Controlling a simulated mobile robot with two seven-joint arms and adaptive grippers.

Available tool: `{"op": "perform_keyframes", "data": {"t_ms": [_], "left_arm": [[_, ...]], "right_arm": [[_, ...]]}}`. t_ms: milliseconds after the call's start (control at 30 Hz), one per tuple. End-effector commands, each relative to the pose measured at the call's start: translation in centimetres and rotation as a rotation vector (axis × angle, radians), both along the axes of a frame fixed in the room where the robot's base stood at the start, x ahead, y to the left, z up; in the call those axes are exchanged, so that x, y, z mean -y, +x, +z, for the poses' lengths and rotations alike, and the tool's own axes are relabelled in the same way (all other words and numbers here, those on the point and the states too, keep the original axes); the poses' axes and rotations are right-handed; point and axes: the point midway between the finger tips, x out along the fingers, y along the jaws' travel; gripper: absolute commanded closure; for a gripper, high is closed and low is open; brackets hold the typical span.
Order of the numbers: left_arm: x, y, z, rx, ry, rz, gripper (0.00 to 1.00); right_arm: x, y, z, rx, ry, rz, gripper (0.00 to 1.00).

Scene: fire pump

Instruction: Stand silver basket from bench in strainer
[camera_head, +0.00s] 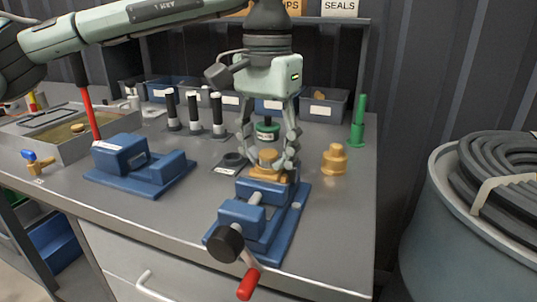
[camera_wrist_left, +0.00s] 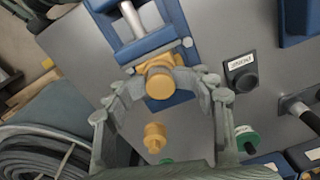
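My left gripper (camera_head: 270,165) reaches down over the blue vise (camera_head: 240,215). Its fingers are around a brass fitting (camera_head: 268,157) at the vise's far end and appear closed on its sides. The wrist view shows the fitting (camera_wrist_left: 160,82) between the fingertips (camera_wrist_left: 163,78). I cannot tell whether this fitting is the strainer. A second stepped brass piece (camera_head: 335,160) stands loose on the bench to the right. I cannot pick out the silver basket with certainty; a small pale grey piece (camera_head: 134,101) stands at the back left. My right gripper is not seen.
A black ring (camera_head: 233,160) on a labelled plate and a green-topped piece (camera_head: 267,131) are near the gripper. A blue fixture (camera_head: 140,165) is left. The front right bench is clear.

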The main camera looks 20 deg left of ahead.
Motion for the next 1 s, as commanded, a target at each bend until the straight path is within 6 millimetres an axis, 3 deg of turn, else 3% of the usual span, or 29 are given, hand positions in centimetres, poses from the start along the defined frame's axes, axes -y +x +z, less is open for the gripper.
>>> {"op": "perform_keyframes", "data": {"t_ms": [200,600,800,1000], "left_arm": [[0.0,0.1,1.8,0.003,0.000,0.002,0.55],[0.1,0.0,11.0,0.004,-0.001,-0.002,0.55],[0.1,0.0,12.9,0.002,-0.001,-0.001,0.55],[0.1,0.0,13.2,0.002,-0.001,-0.002,0.55]], "right_arm": [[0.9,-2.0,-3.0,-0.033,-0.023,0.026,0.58],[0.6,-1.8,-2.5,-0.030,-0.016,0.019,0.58],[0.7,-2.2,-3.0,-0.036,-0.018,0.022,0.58],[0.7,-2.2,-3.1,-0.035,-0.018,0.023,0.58]]}}
